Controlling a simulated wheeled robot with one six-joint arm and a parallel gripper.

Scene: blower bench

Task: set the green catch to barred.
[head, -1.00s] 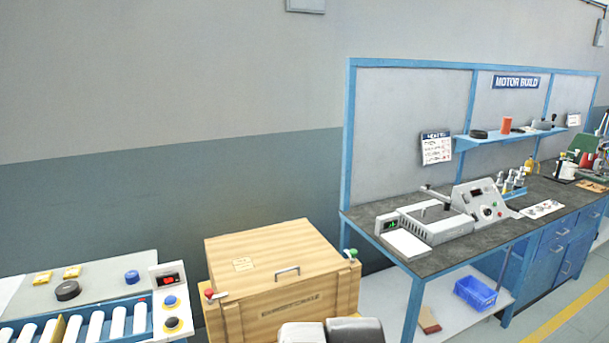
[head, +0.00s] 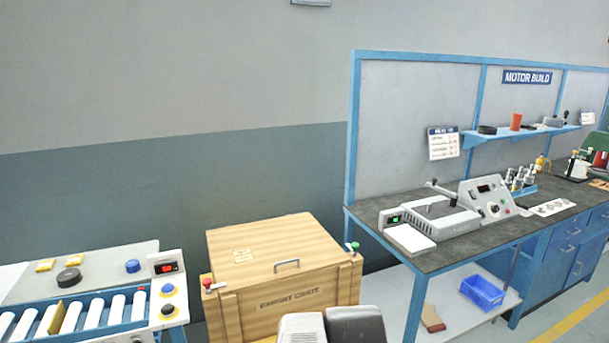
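A wooden freight crate (head: 275,275) stands on the floor in the lower middle of the head view, with its lid down and a metal handle at its front edge. The green catch (head: 354,247) is a green knob at the crate's right front corner. A red catch (head: 208,284) sits at the left front corner. The knobs are too small for me to tell their settings. My gripper is not in view. Two rounded dark and grey parts at the bottom middle overlap the crate's lower front and look like my own body.
A roller conveyor (head: 70,322) with a red-lit control box (head: 166,267) stands left of the crate. A blue-framed workbench (head: 420,262) with a grey machine stands close on the right. A blue bin (head: 482,292) lies on its lower shelf. The wall is behind the crate.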

